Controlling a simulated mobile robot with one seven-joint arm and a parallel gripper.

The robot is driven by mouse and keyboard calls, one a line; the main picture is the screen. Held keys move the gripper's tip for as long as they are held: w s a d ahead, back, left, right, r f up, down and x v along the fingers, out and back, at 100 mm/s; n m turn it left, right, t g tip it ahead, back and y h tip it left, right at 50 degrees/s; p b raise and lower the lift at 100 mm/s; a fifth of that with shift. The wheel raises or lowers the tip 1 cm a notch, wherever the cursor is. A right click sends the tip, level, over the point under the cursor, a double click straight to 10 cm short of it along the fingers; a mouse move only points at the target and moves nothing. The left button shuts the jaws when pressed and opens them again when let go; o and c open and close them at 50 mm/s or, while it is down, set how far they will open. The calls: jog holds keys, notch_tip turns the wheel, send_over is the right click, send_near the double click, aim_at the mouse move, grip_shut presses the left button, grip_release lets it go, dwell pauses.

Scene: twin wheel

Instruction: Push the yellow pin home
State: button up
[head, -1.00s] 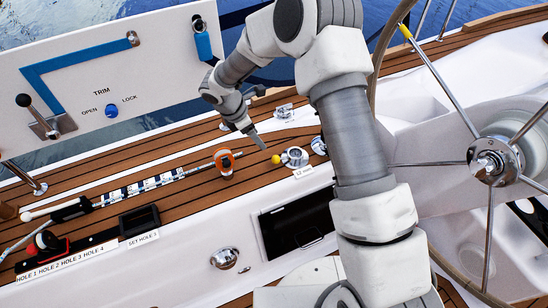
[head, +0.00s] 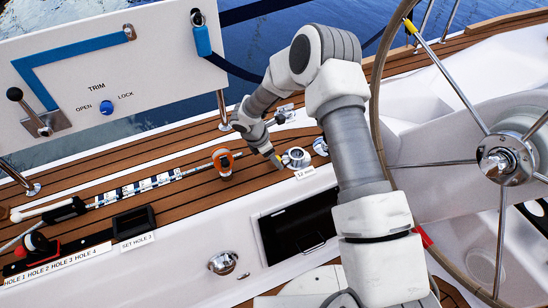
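The yellow pin (head: 278,158) shows only as a small bit of yellow at the left side of a round metal fitting (head: 296,157) on the teak deck. My gripper (head: 273,156) points down right at the pin, and its tip covers much of it. I cannot tell whether the fingers touch the pin or whether they are open or shut. How far the pin sits in the fitting is also hidden.
A chrome fitting (head: 320,146) is just right of the pin's fitting. The steering wheel (head: 497,160) is at right, and a white TRIM panel (head: 75,90) at upper left.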

grip_shut()
dwell(1.4)
